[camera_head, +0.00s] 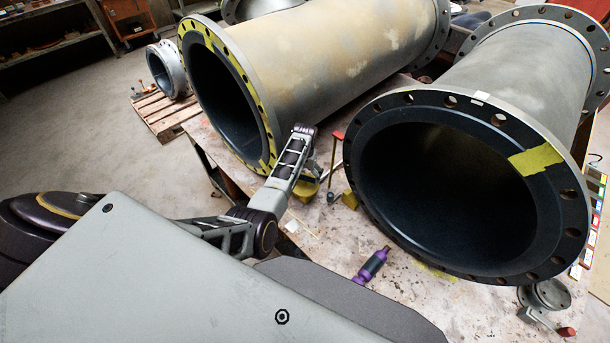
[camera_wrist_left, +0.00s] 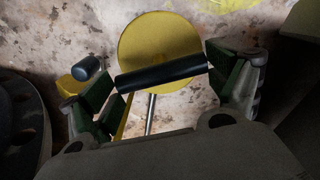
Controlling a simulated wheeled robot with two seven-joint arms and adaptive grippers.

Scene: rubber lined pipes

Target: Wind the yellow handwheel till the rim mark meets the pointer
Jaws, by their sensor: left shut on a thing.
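The yellow handwheel (camera_wrist_left: 160,35) shows as a round yellow disc in the left wrist view, with a black bar-shaped grip (camera_wrist_left: 162,76) across its near side and a thin metal rod below. My left gripper (camera_wrist_left: 160,85) has its green-lined fingers at both ends of the black grip and is shut on it. In the head view my left gripper (camera_head: 316,168) is over the yellow wheel (camera_head: 306,190), mostly hiding it. I cannot make out the rim mark or the pointer. My right gripper is not in view.
A large flanged pipe (camera_head: 330,45) lies behind left, and another (camera_head: 540,85) lies close on the right. A thin red-topped stand (camera_head: 333,158) and a yellow block (camera_head: 349,200) are beside the wheel. A purple tool (camera_head: 371,266) lies on the stained tabletop (camera_head: 325,245) in front.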

